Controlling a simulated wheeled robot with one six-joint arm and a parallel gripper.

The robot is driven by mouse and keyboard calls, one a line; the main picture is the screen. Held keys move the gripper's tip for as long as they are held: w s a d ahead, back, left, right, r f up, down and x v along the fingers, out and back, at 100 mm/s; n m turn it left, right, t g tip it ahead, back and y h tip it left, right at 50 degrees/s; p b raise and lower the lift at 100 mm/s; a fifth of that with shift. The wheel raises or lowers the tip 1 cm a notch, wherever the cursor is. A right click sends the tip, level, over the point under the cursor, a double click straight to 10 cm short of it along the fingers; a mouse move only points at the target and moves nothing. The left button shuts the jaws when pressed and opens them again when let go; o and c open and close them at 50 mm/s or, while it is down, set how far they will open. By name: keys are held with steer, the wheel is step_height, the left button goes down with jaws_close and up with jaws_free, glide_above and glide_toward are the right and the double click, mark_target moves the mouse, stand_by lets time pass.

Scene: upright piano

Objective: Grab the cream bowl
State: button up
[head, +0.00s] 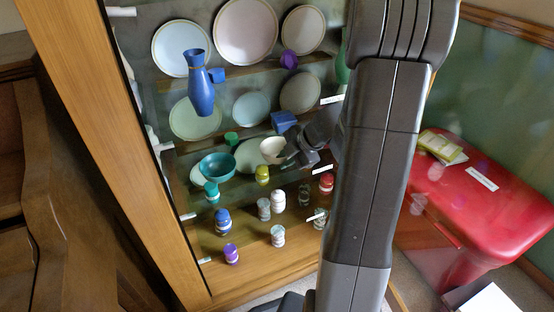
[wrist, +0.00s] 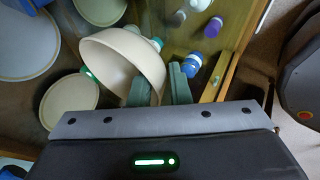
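The cream bowl (head: 271,149) is on a cabinet shelf in the head view, tilted, with my gripper (head: 288,158) at its right side. In the wrist view the bowl (wrist: 125,58) is large, its hollow side facing down and left. The two green-grey fingers of my gripper (wrist: 160,88) stand apart. One finger overlaps the hollow side of the bowl and the other is just right of its outer wall, so the bowl's edge lies between them. A gap shows between the fingers; whether either touches the bowl I cannot tell.
A teal bowl (head: 217,167) stands left of the cream bowl, with a small olive jar (head: 262,175) just below it. A blue box (head: 285,122) is above. Several plates lean at the back. A blue vase (head: 199,85) stands higher up. A wooden cabinet side (head: 120,110) borders the left.

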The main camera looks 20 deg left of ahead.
jaws_close()
steer(key=shift+r+p, duration=0.35)
steer(key=shift+p, duration=0.1)
steer(key=shift+r+p, duration=0.35)
steer(key=shift+p, duration=0.15)
steer(key=shift+r+p, duration=0.15)
steer(key=shift+p, duration=0.15)
